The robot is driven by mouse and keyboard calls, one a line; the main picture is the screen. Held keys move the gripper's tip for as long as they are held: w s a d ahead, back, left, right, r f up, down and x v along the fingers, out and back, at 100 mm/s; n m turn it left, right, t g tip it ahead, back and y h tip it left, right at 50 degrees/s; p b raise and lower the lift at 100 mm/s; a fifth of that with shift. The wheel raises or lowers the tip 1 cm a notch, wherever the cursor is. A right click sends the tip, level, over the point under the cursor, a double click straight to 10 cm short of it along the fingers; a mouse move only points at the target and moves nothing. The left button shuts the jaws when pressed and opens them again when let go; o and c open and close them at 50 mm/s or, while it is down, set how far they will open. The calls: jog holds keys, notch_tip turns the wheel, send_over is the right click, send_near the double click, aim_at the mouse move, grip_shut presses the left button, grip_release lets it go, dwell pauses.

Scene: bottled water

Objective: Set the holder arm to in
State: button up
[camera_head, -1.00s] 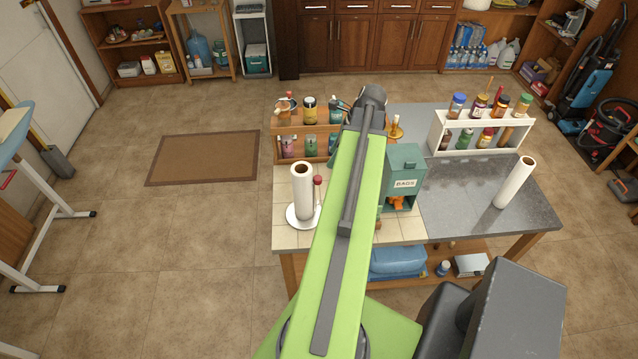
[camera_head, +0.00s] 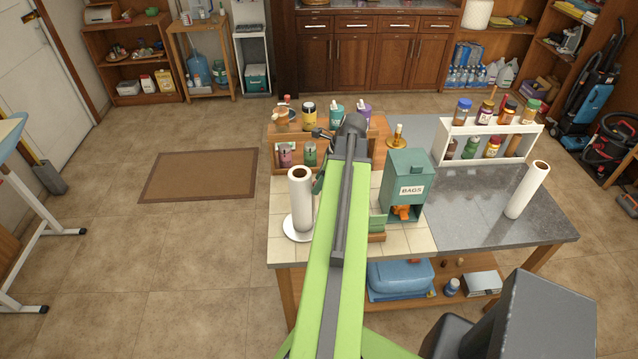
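A white paper roll (camera_head: 300,196) stands on a round white holder base (camera_head: 290,231) at the left of the tiled part of the worktable. My green arm passes just to the right of the roll in the picture and covers that side of the holder. The holder arm, with a red knob beside the roll in the earlier frame, is now hidden. My arm's dark far joint (camera_head: 354,124) shows in front of the wooden bottle rack.
A green bags dispenser (camera_head: 407,178) stands right of my arm. A wooden rack (camera_head: 372,150) with bottles is behind, and a white spice rack (camera_head: 520,147) is at the back right. Another paper roll (camera_head: 527,190) is at the right. The grey counter (camera_head: 460,215) is mostly clear.

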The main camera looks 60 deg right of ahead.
grip_shut()
jog(key=shift+s+d+n, duration=0.1)
jog(key=shift+d+n, duration=0.1)
jog(key=shift+n, duration=0.1)
jog(key=shift+s+n, duration=0.1)
jog(key=shift+n, duration=0.2)
jog(key=shift+o, duration=0.8)
grip_release()
jog(key=p+v, duration=1.6)
jog(key=v, duration=0.1)
jog(key=shift+d+r, duration=0.2)
jog(key=shift+d, duration=0.15)
